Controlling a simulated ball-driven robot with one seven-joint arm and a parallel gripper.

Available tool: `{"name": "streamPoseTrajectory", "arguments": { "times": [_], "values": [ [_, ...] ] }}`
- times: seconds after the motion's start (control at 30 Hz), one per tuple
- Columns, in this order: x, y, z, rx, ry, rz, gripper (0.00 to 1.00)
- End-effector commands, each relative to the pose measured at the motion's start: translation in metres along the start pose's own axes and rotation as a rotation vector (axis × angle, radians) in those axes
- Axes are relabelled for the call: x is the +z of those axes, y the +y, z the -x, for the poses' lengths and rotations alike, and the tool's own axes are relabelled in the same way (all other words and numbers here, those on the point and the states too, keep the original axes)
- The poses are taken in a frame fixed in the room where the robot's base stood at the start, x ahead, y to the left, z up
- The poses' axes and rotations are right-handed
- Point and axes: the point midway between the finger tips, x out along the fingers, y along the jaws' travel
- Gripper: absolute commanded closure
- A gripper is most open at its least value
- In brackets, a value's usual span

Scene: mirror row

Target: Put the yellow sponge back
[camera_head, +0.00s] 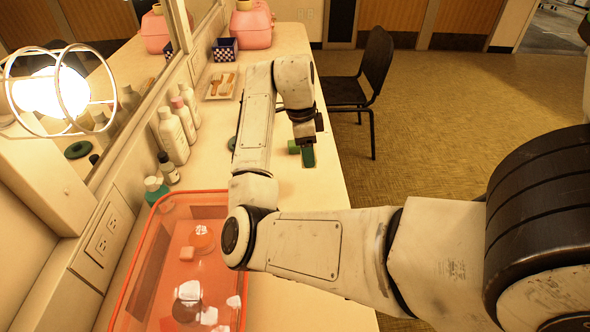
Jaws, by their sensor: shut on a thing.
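My gripper (306,138) points down over the right part of the counter, near its front edge. It is shut on a dark green block-like thing (308,157) just below its fingers. I cannot tell whether this is a green face of the sponge; no plainly yellow sponge shows. A smaller green piece (294,147) is just left of the held thing; I cannot tell whether they touch. I cannot tell whether the held thing touches the counter.
An orange-rimmed clear tub (160,222) with several items stands at the front left of the counter (310,205). Bottles (172,136) line the mirror. A small tray (221,86), a checkered box (224,50) and a pink case (250,28) are farther back. A black chair (374,62) stands right.

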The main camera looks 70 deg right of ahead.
Motion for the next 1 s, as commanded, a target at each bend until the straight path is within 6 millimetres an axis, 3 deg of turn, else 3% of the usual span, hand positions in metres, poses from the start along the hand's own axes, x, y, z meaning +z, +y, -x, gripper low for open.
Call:
{"name": "streamPoseTrajectory", "arguments": {
  "times": [0.03, 0.2, 0.47, 0.7, 1.0],
  "values": [
    [0.006, -0.004, -0.014, 0.004, 0.004, 0.002, 0.75],
    [0.025, -0.015, -0.029, 0.002, 0.000, 0.002, 0.75],
    [0.036, -0.022, -0.041, 0.001, 0.000, 0.000, 0.75],
    [0.041, -0.021, -0.070, 0.002, 0.000, 0.001, 0.75],
    [0.041, -0.021, -0.072, 0.001, -0.001, -0.001, 0.75]
  ]
}}
